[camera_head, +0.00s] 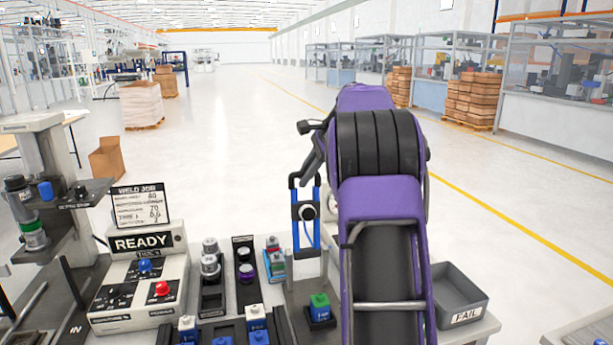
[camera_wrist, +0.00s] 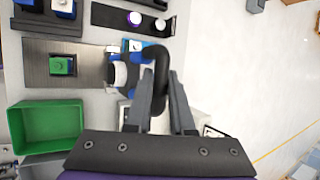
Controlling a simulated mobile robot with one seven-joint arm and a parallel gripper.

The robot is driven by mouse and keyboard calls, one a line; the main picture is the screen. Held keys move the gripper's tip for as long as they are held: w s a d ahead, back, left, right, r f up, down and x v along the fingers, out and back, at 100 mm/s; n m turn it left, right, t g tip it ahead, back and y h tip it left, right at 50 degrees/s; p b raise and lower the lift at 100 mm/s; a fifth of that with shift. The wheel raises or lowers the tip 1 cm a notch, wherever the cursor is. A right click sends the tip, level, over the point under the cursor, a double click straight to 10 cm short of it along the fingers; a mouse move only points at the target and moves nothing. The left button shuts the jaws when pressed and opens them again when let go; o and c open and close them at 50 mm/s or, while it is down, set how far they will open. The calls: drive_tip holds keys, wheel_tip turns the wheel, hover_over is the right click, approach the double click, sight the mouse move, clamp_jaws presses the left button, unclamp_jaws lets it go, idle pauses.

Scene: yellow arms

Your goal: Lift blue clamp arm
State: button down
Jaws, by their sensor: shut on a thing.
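The blue clamp arm (camera_head: 295,235) stands upright in the head view, with two blue bars, black upper parts and a round white pad. In the wrist view, the clamp arm's blue part (camera_wrist: 132,88) shows just left of my fingers, partly hidden by the white pad. My gripper (camera_wrist: 161,78) is shut on the clamp's black curved handle, which sits between its two fingers. In the head view, my purple arm hides much of the right side, and the fingers' contact cannot be made out there.
A green block (camera_head: 320,303) sits on the metal plate (camera_wrist: 88,72) beside the clamp. Dark racks (camera_head: 213,287) with cylinders and a READY control box (camera_head: 142,275) stand left.

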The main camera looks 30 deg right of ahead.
drive_tip(key=shift+w+d+f+g, duration=0.2)
drive_tip(key=shift+w+g, duration=0.15)
drive_tip(key=shift+w, duration=0.3)
drive_tip(key=shift+w+d+f+g, duration=0.15)
drive_tip(key=shift+w+g, duration=0.2)
drive_tip(key=shift+w, duration=0.3)
drive_tip(key=shift+a, duration=0.1)
drive_tip(key=c, duration=0.8)
unclamp_jaws()
drive_tip(key=shift+w, duration=0.1)
drive_tip(key=shift+v, duration=3.75)
drive_tip(key=shift+f, duration=0.1)
